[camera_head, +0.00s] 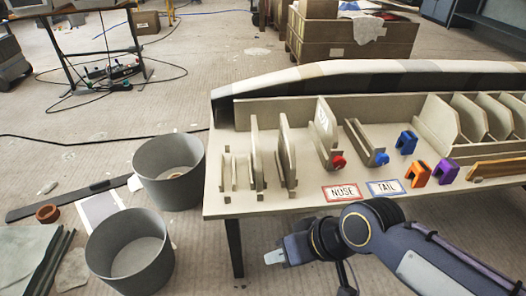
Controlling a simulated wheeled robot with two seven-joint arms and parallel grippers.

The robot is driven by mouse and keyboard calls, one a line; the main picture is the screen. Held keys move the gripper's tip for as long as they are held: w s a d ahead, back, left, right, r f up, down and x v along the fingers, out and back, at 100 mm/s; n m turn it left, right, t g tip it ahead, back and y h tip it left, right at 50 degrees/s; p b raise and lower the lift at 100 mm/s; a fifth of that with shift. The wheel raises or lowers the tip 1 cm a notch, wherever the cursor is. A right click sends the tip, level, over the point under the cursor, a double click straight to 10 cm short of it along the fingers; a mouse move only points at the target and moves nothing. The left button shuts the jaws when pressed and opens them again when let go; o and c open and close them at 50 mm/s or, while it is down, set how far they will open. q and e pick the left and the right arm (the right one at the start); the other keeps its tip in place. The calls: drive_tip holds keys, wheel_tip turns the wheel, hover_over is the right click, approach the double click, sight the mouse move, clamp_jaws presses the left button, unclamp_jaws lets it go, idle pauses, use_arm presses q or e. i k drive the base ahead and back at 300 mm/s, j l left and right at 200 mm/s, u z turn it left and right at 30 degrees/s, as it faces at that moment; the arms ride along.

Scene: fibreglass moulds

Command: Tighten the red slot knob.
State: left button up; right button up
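The red knob (339,161) sits on the front end of a slot holder on the bench (260,207), behind the red-edged NOSE card (341,192). A thin upright panel (325,119) stands in that slot. How tight the knob is cannot be seen. My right gripper (275,257) is in front of the bench edge, lower left of the knob and well apart from it. It points left, and nothing shows in it; its finger gap cannot be made out. My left gripper is out of view.
A blue knob (382,157) on a second slot is close right of the red one, behind the TAIL card (388,187). Blue, orange and purple clamps (445,172) stand further right. Upright panels (287,150) stand left. Two grey bins (130,252) (169,168) are on the floor.

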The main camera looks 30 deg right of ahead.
sight(339, 162)
drive_tip(key=k+l+u, duration=0.15)
drive_tip(key=l+u, duration=0.3)
drive_tip(key=k+l+u, duration=0.2)
drive_tip(key=u, duration=0.25)
drive_tip(key=k+l+u, duration=0.25)
drive_tip(key=u, duration=0.15)
drive_tip(key=k+l, duration=0.25)
drive_tip(key=l, duration=0.2)
drive_tip(key=k+l+u, duration=0.1)
drive_tip(key=l, duration=0.3)
drive_tip(key=k+l, duration=0.35)
drive_tip(key=l, duration=0.2)
drive_tip(key=i+l, duration=0.15)
drive_tip(key=l+u, duration=0.05)
drive_tip(key=l, duration=0.05)
